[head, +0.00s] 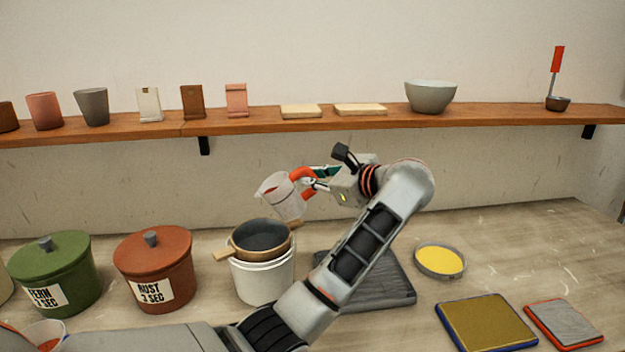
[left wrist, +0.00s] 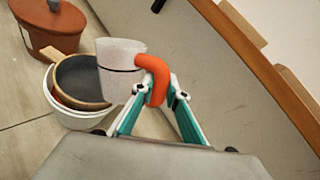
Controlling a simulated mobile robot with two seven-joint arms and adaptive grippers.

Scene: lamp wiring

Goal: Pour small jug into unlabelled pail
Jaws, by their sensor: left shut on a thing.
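The small jug (head: 283,198), pale with an orange handle, is held above the white pail and tilted with its lip to the left. My left gripper (head: 312,184) is shut on its handle; the left wrist view shows the fingers (left wrist: 154,92) around the orange handle of the jug (left wrist: 119,66). The white pail (head: 264,284) has no label on the side I see. A dark, wood-rimmed strainer or pan (head: 261,237) with wooden handles rests on its top and hides its inside. No stream from the jug is visible. My right gripper is not in view.
A labelled rust pail (head: 152,262) and green pail (head: 60,265), both lidded, stand to the left. A container with red contents (head: 45,335) is at the lower left. A grey ribbed mat (head: 390,285) lies behind my arm. A shelf (head: 300,121) runs above.

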